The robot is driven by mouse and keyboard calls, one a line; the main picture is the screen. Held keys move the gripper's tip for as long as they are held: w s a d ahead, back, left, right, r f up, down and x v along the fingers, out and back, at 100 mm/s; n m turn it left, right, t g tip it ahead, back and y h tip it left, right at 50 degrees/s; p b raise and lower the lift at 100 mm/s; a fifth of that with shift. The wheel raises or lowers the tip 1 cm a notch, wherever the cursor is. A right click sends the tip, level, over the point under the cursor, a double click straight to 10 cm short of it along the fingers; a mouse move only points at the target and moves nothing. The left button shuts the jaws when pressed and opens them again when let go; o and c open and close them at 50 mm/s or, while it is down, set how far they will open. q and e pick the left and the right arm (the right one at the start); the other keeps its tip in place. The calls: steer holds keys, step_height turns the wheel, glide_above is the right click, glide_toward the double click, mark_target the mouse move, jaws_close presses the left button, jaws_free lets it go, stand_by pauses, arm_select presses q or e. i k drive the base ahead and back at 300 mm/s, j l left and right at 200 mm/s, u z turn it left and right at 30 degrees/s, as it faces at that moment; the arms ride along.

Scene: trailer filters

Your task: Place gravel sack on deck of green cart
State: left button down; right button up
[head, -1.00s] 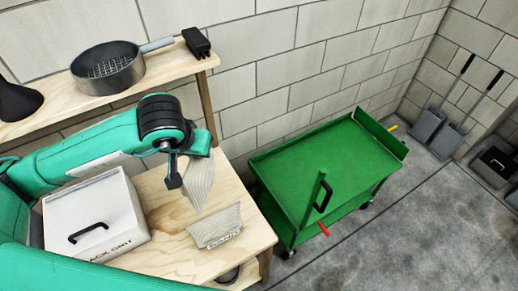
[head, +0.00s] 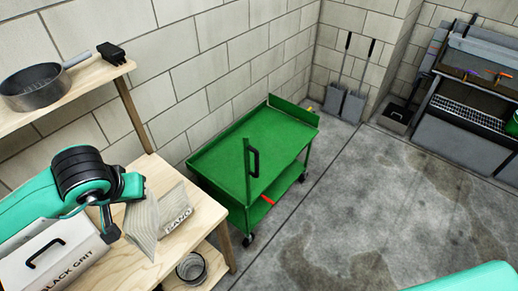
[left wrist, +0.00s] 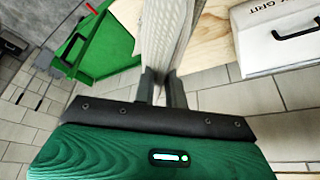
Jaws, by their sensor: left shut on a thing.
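My left gripper (head: 125,190) is shut on a pale striped sack (head: 142,226), which hangs upright over the wooden bench. The left wrist view shows the sack (left wrist: 165,35) between the two fingers (left wrist: 160,88). Its label is not visible, so I cannot read whether it is gravel. A second sack marked SAND (head: 178,212) stands on the bench just right of it. The green cart (head: 250,145) stands to the right of the bench, its deck empty; it also shows in the left wrist view (left wrist: 108,48). My right gripper is out of view.
A white BLACK GRIT box (head: 45,255) sits on the bench (head: 165,180). A pan (head: 35,88) and a black item (head: 111,52) are on the shelf above. The cart's upright handle (head: 248,165) rises at its near side. Floor right of the cart is clear.

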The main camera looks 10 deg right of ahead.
mark_target(270, 131)
steer(key=z, duration=0.95)
steer(key=i+j+z, duration=0.15)
steer(key=i+z, duration=0.3)
steer(key=i+j, duration=0.2)
steer(key=i, duration=0.35)
steer(key=i+j, duration=0.2)
steer(key=i, duration=1.3)
steer(key=i+u, duration=0.4)
steer(key=u, duration=0.75)
